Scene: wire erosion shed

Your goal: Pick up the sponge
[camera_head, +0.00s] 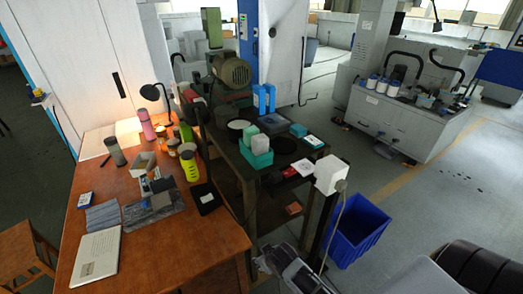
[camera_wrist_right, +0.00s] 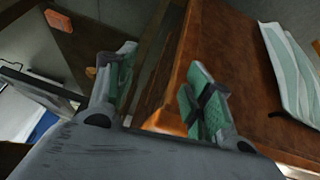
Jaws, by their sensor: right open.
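I cannot tell for sure which thing is the sponge. A small orange-red block (camera_head: 293,209) lies on the lower shelf of the dark workbench in the head view. An orange-red block (camera_wrist_right: 58,20) also shows at the upper left of the right wrist view, apart from the fingers. A pale green block (camera_head: 260,144) stands in a teal holder on the bench top. My right gripper (camera_head: 264,262) is at the bottom of the head view, in front of the bench and below its top. Its fingers (camera_wrist_right: 160,85) are spread and empty. My left gripper is not in view.
The wooden desk (camera_head: 215,238) stands at left, its edge close to my right gripper. The dark bench (camera_head: 228,160) carries several items. A blue bin (camera_head: 360,228) stands on the floor at right. A white box (camera_head: 331,174) with a hanging cable is at the bench's near right corner.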

